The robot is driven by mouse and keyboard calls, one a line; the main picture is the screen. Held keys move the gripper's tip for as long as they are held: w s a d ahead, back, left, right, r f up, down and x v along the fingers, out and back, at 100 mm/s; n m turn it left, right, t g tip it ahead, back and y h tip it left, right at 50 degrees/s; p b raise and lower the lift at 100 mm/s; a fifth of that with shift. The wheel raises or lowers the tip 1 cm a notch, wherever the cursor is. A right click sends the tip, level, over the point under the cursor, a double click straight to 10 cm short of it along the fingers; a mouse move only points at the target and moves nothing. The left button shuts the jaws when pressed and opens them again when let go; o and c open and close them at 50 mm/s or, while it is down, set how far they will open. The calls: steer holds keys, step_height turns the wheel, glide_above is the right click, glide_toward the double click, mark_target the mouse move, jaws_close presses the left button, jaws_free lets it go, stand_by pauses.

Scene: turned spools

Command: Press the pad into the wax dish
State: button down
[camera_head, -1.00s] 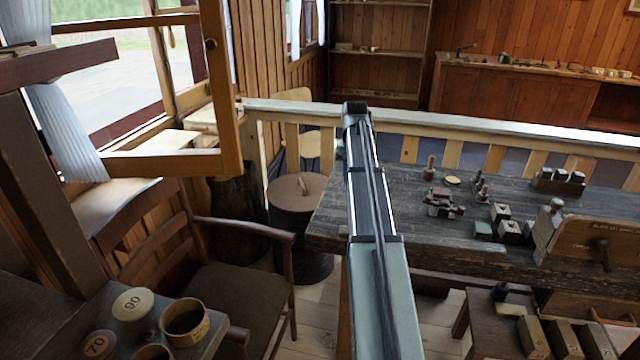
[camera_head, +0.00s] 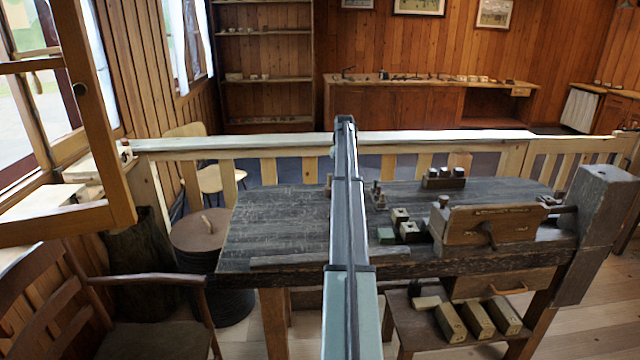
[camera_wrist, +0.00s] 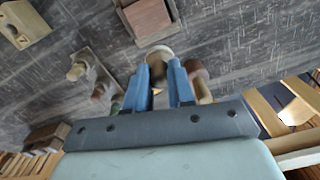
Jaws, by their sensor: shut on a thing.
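A reddish-brown turned piece (camera_wrist: 198,78) is just right of the fingers, partly hidden. In the head view my arm hides the gripper, and I cannot make out the dish there.
The dark workbench (camera_head: 275,220) has bare room on its left. Small blocks (camera_head: 400,222) and a wooden vise-like fixture (camera_head: 490,225) stand at its right. A pale rail (camera_head: 240,144) runs behind.

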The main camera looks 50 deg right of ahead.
steer(key=w+d+n, duration=0.2)
steer(key=d, duration=0.8)
steer(key=shift+d+f+n, duration=0.3)
steer(key=shift+d, duration=0.05)
steer(key=shift+f, duration=0.1)
steer(key=shift+f, duration=2.85)
steer(key=shift+f, duration=0.5)
step_height(320, 180, up, 7)
